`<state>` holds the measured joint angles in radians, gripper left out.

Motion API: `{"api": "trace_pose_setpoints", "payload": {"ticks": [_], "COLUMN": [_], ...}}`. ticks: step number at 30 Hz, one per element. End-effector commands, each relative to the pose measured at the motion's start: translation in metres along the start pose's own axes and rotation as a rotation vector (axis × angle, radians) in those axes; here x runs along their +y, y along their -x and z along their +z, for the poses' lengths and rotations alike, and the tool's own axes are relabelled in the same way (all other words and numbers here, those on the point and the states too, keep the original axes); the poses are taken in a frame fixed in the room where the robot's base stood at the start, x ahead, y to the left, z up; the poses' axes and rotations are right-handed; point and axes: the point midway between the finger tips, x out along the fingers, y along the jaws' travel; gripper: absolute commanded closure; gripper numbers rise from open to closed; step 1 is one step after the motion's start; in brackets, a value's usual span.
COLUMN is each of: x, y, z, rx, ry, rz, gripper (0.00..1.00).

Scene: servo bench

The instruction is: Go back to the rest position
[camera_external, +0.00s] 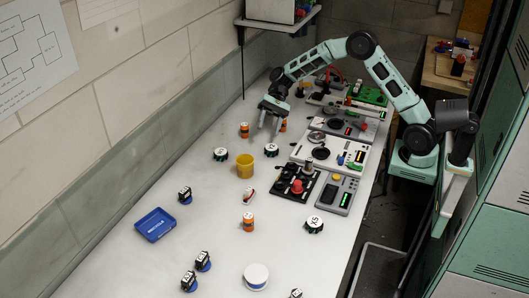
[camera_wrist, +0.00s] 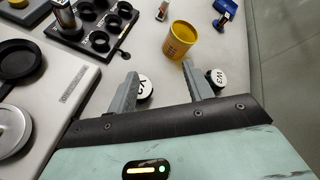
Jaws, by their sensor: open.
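My gripper (camera_external: 270,122) hangs over the far part of the white bench (camera_external: 120,262), at the end of my teal arm. It is open, with nothing between its fingers. The fingers also show in the wrist view (camera_wrist: 160,88), pointing toward the yellow cup (camera_wrist: 181,40). Two white-topped round pieces (camera_wrist: 144,86) (camera_wrist: 216,78) show near the fingertips there. In the external view the yellow cup (camera_external: 245,166) stands nearer the camera than my gripper.
Black and white device panels (camera_external: 328,152) line the bench's right side. An orange cylinder (camera_external: 244,130) stands left of my gripper. A blue tray (camera_external: 155,224), several small servos, an orange cylinder (camera_external: 247,222) and a white round tub (camera_external: 256,276) are nearer. The wall borders the left side.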

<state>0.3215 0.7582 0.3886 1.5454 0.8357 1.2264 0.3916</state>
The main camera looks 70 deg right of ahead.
Motion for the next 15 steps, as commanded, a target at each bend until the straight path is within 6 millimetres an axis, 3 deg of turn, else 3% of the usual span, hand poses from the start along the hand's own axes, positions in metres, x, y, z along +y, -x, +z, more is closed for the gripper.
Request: {"api": "trace_pose_setpoints", "payload": {"ticks": [1, 4, 7, 11, 15], "x": [0.004, 0.028, 0.065, 0.121, 0.179], "y": [-0.017, -0.051, -0.075, -0.087, -0.08], "z": [0.033, 0.088, 0.142, 0.201, 0.246], "rx": [0.021, 0.078, 0.134, 0.192, 0.232], "ry": [0.06, 0.21, 0.397, 0.669, 0.972], "rz": [0.079, 0.252, 0.434, 0.653, 0.852], "gripper": [0.49, 0.49, 0.49, 0.49, 0.49]}}
